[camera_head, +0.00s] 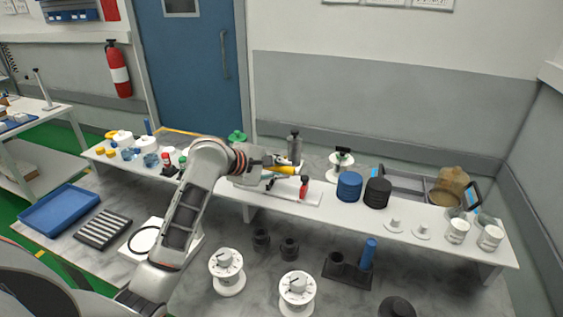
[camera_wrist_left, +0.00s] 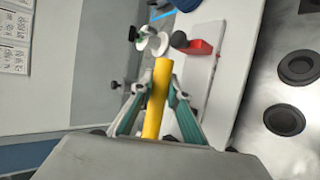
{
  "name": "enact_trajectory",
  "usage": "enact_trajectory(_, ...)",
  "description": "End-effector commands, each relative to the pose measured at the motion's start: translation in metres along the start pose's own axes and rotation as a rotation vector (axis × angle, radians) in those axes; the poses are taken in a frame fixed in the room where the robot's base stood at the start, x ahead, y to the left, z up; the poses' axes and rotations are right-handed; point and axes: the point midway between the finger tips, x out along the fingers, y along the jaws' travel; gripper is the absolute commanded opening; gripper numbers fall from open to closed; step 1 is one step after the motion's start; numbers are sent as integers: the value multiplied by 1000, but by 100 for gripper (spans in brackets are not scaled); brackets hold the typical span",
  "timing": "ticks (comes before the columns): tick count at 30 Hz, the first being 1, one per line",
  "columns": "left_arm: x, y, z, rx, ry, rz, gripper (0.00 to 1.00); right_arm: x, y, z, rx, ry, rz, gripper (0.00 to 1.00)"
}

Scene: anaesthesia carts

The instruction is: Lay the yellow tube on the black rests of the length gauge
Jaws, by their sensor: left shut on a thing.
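My left gripper (camera_head: 272,171) is shut on the yellow tube (camera_head: 285,170), above the white bench at the middle. In the left wrist view the tube (camera_wrist_left: 157,98) sits between the two fingers (camera_wrist_left: 160,92) and sticks out past their tips. Below it, a white base plate (camera_head: 313,197) with a red block (camera_head: 304,186) looks like the length gauge. The plate (camera_wrist_left: 208,72) and red block (camera_wrist_left: 201,47) also show in the left wrist view. The black rests cannot be made out clearly; the gripper hides part of the plate. The tube appears apart from the plate. My right gripper is not in view.
A dark grey bottle (camera_head: 295,147) stands behind the gripper. Blue discs (camera_head: 349,187) and black discs (camera_head: 377,192) are stacked right of the plate. White dials (camera_head: 297,290) stand on the lower surface in front. A blue tray (camera_head: 58,206) lies far left.

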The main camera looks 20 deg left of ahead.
Motion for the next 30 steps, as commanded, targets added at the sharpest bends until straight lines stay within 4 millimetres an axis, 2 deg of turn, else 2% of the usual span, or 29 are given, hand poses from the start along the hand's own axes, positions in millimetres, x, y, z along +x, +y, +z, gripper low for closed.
enact_trajectory(12, 18, -29, -8, 1, 0, -1, 0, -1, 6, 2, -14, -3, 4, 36)
enact_trajectory(28, 25, -43, -10, 2, 2, -14, 0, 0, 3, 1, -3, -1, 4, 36)
enact_trajectory(29, 25, -44, -11, 2, 2, -14, 21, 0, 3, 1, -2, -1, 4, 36)
enact_trajectory(30, 26, -44, -11, 1, 3, -15, 31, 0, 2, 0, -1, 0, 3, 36)
